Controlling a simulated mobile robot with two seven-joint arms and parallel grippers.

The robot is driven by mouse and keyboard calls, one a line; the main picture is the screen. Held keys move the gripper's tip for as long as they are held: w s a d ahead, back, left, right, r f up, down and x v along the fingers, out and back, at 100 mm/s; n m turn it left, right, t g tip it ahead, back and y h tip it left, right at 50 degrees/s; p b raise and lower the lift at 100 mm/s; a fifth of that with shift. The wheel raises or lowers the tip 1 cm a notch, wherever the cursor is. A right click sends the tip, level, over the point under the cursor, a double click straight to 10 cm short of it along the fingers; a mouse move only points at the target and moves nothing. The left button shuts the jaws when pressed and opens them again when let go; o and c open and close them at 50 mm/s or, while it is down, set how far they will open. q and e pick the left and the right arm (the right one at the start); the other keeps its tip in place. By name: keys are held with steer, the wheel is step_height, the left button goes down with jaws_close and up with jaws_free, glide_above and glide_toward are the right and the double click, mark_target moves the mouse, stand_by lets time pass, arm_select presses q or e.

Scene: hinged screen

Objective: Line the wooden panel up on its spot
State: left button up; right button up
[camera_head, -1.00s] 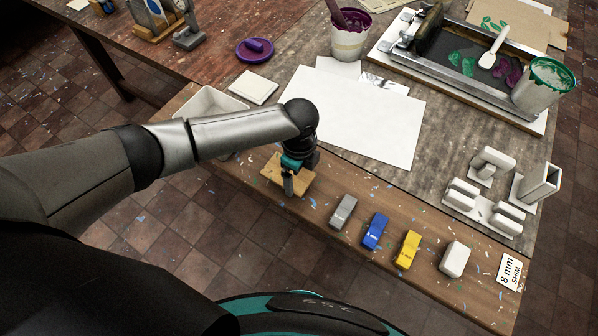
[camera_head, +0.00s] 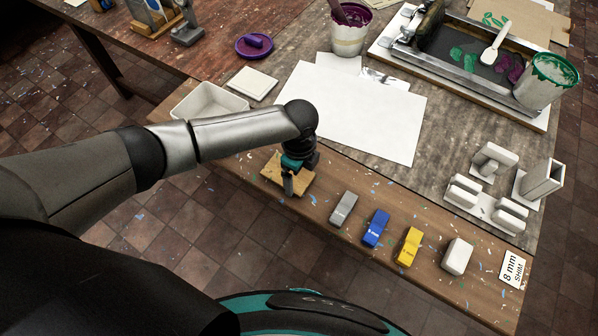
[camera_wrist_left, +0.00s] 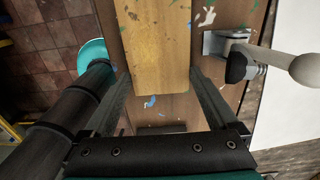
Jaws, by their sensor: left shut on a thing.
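The wooden panel (camera_head: 271,173) is a small pale-wood rectangle at the front edge of the bench, left of the row of small blocks. My left gripper (camera_head: 289,180) is shut on it, and the wrist and a finger hide part of it in the head view. In the left wrist view the panel (camera_wrist_left: 155,40) runs up the picture between the two fingers of the gripper (camera_wrist_left: 155,82). Whether the panel touches the bench I cannot tell. Its spot is not clearly visible. My right gripper is not in view.
Right of the panel stand grey (camera_head: 343,208), blue (camera_head: 376,229), yellow (camera_head: 408,247) and white (camera_head: 457,257) blocks, then an 8 mm shim card (camera_head: 512,269). A white tray (camera_head: 207,100) is behind my forearm. White paper (camera_head: 355,115) lies behind the wrist.

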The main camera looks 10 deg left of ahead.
arm_select(q)
steer(key=shift+f, duration=0.4)
steer(key=o, duration=1)
steer(key=shift+r, duration=0.1)
step_height(320, 180, up, 7)
steer(key=p, duration=0.7)
